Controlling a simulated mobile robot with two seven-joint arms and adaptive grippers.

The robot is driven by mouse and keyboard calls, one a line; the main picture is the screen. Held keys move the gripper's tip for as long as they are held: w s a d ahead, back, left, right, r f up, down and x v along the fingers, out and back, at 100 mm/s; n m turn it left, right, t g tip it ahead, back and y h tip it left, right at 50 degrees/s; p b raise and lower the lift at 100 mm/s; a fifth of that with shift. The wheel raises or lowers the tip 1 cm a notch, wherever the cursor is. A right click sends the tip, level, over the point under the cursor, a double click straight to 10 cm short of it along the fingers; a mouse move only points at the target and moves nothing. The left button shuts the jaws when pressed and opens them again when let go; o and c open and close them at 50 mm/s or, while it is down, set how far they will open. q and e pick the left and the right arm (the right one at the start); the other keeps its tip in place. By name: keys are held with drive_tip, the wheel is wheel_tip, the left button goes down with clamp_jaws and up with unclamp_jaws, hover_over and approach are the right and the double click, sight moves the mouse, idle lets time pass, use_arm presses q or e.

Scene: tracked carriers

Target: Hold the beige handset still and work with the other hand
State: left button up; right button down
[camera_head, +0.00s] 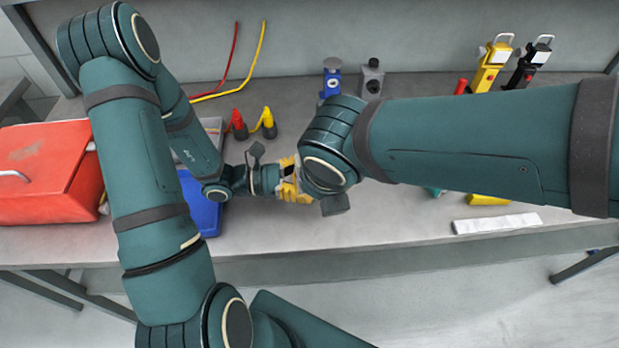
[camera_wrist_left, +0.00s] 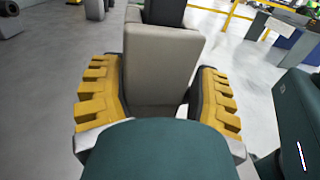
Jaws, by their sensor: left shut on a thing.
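My left gripper (camera_head: 291,181) reaches in from the left, and its yellow fingers show over the bench. In the left wrist view the left gripper (camera_wrist_left: 160,100) is shut on the beige handset (camera_wrist_left: 160,65), a boxy grey-beige body between the two yellow fingers. A darker block (camera_wrist_left: 165,12) shows just beyond the handset's top; I cannot tell what it is. In the head view the handset is hidden behind my right wrist. My right arm comes in from the right, close to the left fingers, and its own fingers are hidden.
A red toolbox (camera_head: 45,175) and a blue bin (camera_head: 201,205) are at left. Red (camera_head: 239,125) and yellow (camera_head: 268,124) plugs with cables stand behind. Blue (camera_head: 331,78) and grey (camera_head: 371,78) devices, yellow (camera_head: 492,65) and black (camera_head: 528,65) units stand along the back. A white strip (camera_head: 497,223) lies at front right.

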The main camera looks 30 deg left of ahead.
idle(1.8)
drive_tip(key=shift+s+d, duration=0.55)
drive_tip(key=shift+d, duration=0.15)
drive_tip(key=shift+f, duration=0.1)
drive_tip(key=w+a+f, duration=0.5)
drive_tip(key=w+f, duration=0.1)
drive_tip(key=f, duration=0.3)
drive_tip(key=shift+a, duration=0.1)
